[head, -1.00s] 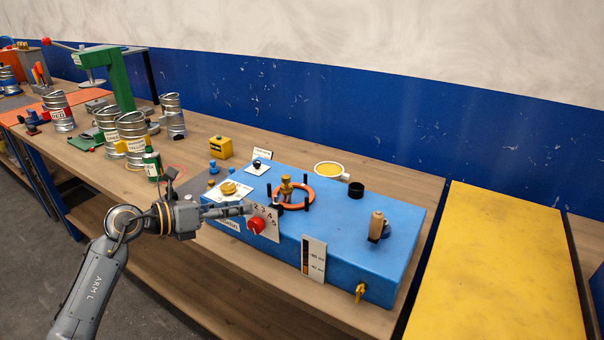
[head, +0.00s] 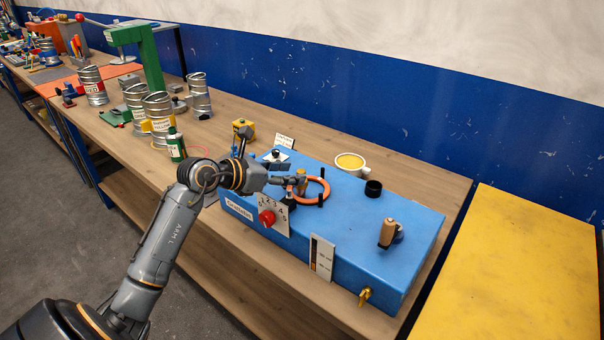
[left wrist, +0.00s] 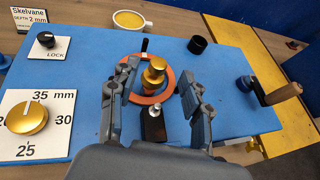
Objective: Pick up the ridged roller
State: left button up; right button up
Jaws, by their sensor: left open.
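A brass-coloured stepped piece, which looks like the ridged roller (left wrist: 153,73), stands within an orange ring (left wrist: 168,82) on the blue box. In the head view the brass piece (head: 302,181) is partly hidden by my left gripper (head: 293,187). In the left wrist view my left gripper (left wrist: 158,78) is open, one finger on each side of the brass piece, with nothing between them clearly touched. A small black fitting with a silver knob (left wrist: 153,122) lies nearer the palm. My right gripper is not in view.
The blue box (head: 350,225) carries a black cup (head: 373,189), a wooden-handled crank (head: 387,234) and a red knob (head: 266,218). A yellow-filled white cup (head: 350,163) stands behind it. Several metal cans and a green press (head: 148,60) stand left. A yellow table (head: 510,260) is at right.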

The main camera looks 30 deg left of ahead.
aim_at(300, 171)
pick_arm(q)
jog(key=p+x, duration=0.2)
jog(key=x, duration=0.2)
jog(key=shift+w+r, duration=0.1)
jog(key=shift+w, duration=0.25)
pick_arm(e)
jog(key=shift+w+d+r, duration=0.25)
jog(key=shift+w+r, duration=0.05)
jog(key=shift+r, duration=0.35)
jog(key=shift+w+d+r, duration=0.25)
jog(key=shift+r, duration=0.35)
pick_arm(q)
jog(key=c, duration=0.3)
grip_shut()
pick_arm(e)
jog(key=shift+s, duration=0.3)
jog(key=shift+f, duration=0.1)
